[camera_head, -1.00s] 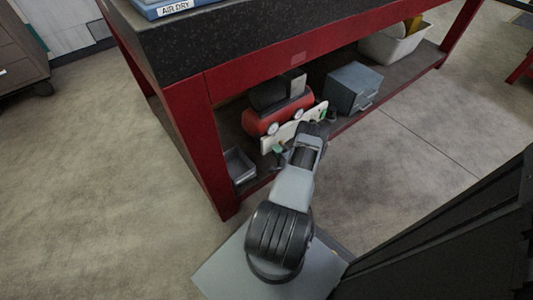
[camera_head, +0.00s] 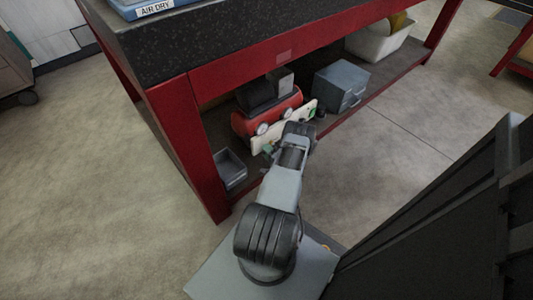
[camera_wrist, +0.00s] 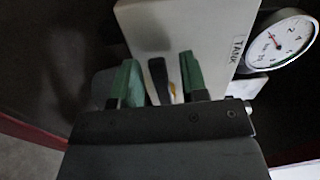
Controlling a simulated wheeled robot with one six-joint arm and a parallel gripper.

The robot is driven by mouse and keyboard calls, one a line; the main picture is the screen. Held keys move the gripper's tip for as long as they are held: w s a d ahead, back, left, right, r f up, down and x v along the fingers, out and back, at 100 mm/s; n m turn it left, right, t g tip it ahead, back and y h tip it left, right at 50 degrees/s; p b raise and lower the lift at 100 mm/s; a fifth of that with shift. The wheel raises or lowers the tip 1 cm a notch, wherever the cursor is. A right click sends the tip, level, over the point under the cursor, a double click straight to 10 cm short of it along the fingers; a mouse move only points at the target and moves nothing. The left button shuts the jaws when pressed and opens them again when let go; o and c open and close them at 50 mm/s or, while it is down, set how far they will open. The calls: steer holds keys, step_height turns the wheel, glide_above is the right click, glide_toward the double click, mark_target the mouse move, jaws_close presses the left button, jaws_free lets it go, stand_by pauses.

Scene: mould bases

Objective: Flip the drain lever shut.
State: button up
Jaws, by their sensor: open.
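In the wrist view my gripper (camera_wrist: 158,85) is open, with one green fingertip on each side of a dark lever (camera_wrist: 158,76). A small yellow-orange mark shows at the lever's lower right. The lever stands in front of a cream panel (camera_wrist: 215,45) labelled TANK; I cannot tell whether a finger touches it. In the head view the cream panel (camera_head: 262,139) runs along the front of a red tank (camera_head: 245,122) on the low shelf. My gripper (camera_head: 267,149) is at the panel's left part, and my wrist hides the lever.
A round gauge (camera_wrist: 282,42) sits right of the panel. On the shelf, a grey open bin (camera_head: 230,170) is left of the tank and a blue-grey box (camera_head: 341,84) is right. A red table leg (camera_head: 190,150) stands at the left, below the dark tabletop (camera_head: 220,38).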

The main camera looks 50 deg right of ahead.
steer(key=p+v, duration=0.3)
steer(key=v, duration=1.1)
steer(key=shift+w, duration=0.1)
